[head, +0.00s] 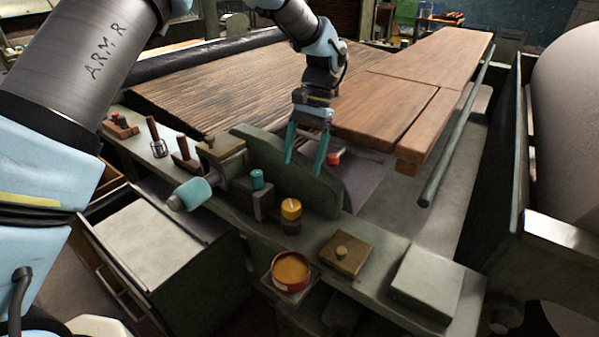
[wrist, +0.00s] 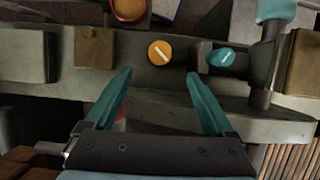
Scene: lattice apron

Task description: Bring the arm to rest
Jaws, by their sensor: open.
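My gripper (head: 303,167) hangs from my arm over the far side of the grey-green bench ledge, with its teal fingers pointing down. The two fingers are apart and nothing shows between them; the wrist view also shows the open gripper (wrist: 158,76). A yellow-topped round piece (head: 291,208) stands on the ledge, nearer the head camera than the fingers. In the wrist view, the yellow top (wrist: 160,52) lies beyond the fingertips. A small red object (head: 333,158) is just right of the fingers in the head view, partly hidden.
A curved grey-green plate (head: 280,165) rises close to the fingers. Slats (head: 225,85) and planks (head: 400,100) lie behind.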

